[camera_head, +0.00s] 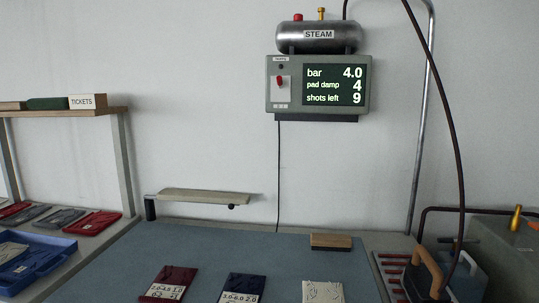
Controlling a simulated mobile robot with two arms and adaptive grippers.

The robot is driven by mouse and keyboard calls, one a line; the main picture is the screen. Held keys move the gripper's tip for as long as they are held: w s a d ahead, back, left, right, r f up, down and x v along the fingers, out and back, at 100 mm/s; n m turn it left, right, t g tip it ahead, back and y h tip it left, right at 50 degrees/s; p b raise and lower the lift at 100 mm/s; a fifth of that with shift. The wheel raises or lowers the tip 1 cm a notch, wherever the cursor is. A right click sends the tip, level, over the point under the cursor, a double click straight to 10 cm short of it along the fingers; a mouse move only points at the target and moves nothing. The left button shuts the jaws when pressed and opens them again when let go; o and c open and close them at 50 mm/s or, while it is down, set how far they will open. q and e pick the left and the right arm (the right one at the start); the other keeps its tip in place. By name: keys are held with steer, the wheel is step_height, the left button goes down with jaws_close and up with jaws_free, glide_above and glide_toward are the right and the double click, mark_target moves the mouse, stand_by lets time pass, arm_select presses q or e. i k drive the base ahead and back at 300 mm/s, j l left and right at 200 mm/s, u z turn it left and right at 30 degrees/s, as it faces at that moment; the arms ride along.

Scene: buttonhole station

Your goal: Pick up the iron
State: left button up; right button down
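The iron (421,284) is at the lower right of the head view. It has a dark body and a tan, wood-like handle arching over it. It appears to sit on a rest with reddish bars (392,268) at the right end of the table. A dark hose hangs from above and comes down close behind it. The iron's lower part is cut off by the bottom of the picture. Neither of my grippers shows in this view.
A grey machine (507,250) stands just right of the iron. A metal pole (424,120) rises behind. The blue-grey pad (250,250) bears several labelled fabric pieces and a wooden block (331,241). A narrow board (205,196) and blue tray (38,262) are left.

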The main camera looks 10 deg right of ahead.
mark_target(420, 283)
steer(key=z, duration=1.3)
